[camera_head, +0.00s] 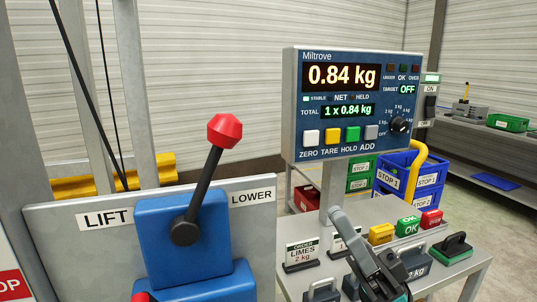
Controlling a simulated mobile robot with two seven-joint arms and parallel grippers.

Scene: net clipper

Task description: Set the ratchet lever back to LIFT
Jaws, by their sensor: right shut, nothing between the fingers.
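The ratchet lever (205,177) is a dark rod with a red knob (225,130). It is pivoted on a blue housing (155,230) and leans up and to the right, with the knob above the LOWER label (252,196). The LIFT label (106,219) is on the left of the same grey plate. My right gripper (336,214) appears as the grey slanted shape at the lower right, pointing up and left. It is shut and empty, to the right of the lever and apart from it. My left gripper is out of view.
A scale display (345,105) reading 0.84 kg stands on a post right of the lever. Blue crates (398,180) stand behind. Open air surrounds the knob.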

